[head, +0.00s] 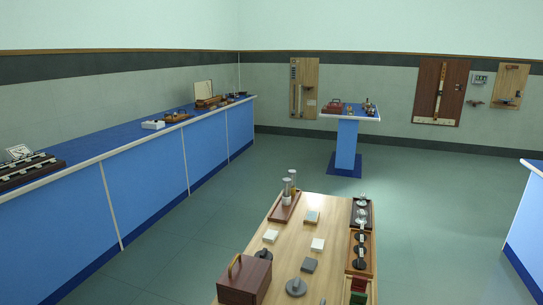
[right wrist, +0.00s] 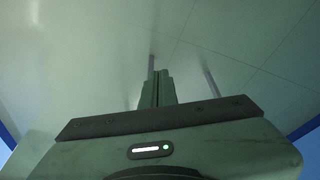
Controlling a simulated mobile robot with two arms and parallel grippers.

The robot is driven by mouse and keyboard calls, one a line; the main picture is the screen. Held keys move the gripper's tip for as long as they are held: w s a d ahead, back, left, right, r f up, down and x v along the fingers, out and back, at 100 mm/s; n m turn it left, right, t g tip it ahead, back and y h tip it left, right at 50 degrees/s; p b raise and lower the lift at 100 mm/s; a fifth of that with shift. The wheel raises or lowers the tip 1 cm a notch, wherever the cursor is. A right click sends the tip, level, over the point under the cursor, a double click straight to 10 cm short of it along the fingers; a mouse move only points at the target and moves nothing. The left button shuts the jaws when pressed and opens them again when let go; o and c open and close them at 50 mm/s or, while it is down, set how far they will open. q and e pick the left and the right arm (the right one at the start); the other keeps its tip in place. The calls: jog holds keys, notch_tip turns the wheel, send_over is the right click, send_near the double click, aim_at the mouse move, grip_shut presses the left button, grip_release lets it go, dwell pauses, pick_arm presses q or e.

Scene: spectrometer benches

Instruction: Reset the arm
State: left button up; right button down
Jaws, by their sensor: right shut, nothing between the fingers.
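My right gripper (right wrist: 158,74) shows in the right wrist view as a dark green body with its fingers together at the top middle. It is shut with nothing between the fingers. Behind it is a pale grey-green tiled surface. Neither arm shows in the head view, and my left gripper is in no view.
A wooden table (head: 262,262) in front bears a dark red box (head: 245,280), small blocks and trays. A long blue bench (head: 150,185) runs along the left. A blue pedestal (head: 346,145) stands at the back; another blue bench (head: 525,225) is at right. Floor (head: 440,210) between is clear.

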jog(key=s+d+f+g, duration=0.1)
jog(key=s+f, duration=0.5)
jog(key=f, duration=0.6)
jog(key=s+d+f+g, duration=0.1)
jog(key=s+f, duration=0.5)
jog(key=f, duration=0.6)
jog(key=s+d+f, duration=0.1)
jog(key=s+f, duration=0.3)
jog(key=s, duration=0.4)
jog(key=shift+d+f, duration=0.15)
jog(key=shift+f, duration=0.25)
